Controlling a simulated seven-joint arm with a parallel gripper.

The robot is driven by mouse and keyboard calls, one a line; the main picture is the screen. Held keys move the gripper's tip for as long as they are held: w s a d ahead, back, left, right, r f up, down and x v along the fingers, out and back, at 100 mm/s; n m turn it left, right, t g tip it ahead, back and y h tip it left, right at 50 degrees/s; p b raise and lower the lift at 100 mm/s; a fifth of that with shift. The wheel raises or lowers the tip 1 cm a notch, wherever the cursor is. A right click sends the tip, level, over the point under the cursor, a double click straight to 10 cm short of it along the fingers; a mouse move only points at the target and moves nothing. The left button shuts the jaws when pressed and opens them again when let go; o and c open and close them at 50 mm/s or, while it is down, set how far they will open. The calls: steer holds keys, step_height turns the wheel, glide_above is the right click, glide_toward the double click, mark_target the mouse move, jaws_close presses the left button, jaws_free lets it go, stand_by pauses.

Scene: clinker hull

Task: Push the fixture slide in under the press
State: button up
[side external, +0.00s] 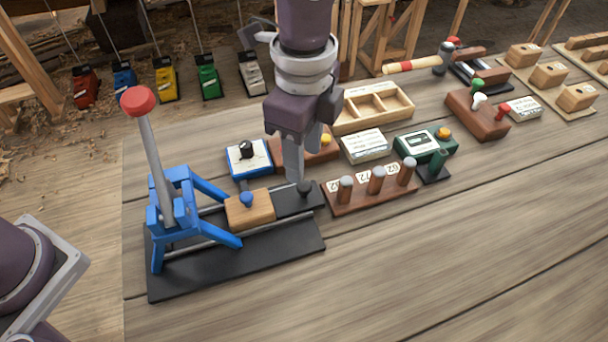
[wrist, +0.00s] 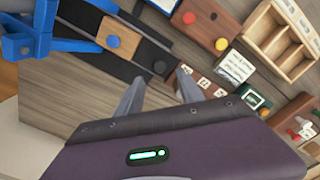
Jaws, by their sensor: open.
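The blue press (side external: 172,208) has a lever with a red knob (side external: 138,100) and stands on a black base plate (side external: 240,262). The fixture slide's dark plate (side external: 288,200) sticks out to the right of the press. It carries a wooden block (side external: 262,212) with a blue knob (side external: 247,199) and a black knob (side external: 304,186) near its outer end. In the wrist view the wooden block (wrist: 122,32) is upper left. My gripper (side external: 302,168) is open and points down close to the black knob; I cannot tell whether it touches. In the wrist view its fingertips (wrist: 160,76) are apart.
Behind the slide are a blue-and-white box with a black knob (side external: 247,157) and a wooden block with a yellow button (side external: 318,148). A rack of pegs (side external: 372,193) stands close on the right. The front of the bench is clear.

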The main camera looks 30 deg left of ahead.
mark_target(303, 185)
step_height(303, 185, down, 7)
steer(key=shift+r, duration=0.2)
steer(key=shift+c, duration=0.3)
jaws_close()
steer(key=shift+r, duration=0.1)
stand_by(1.0)
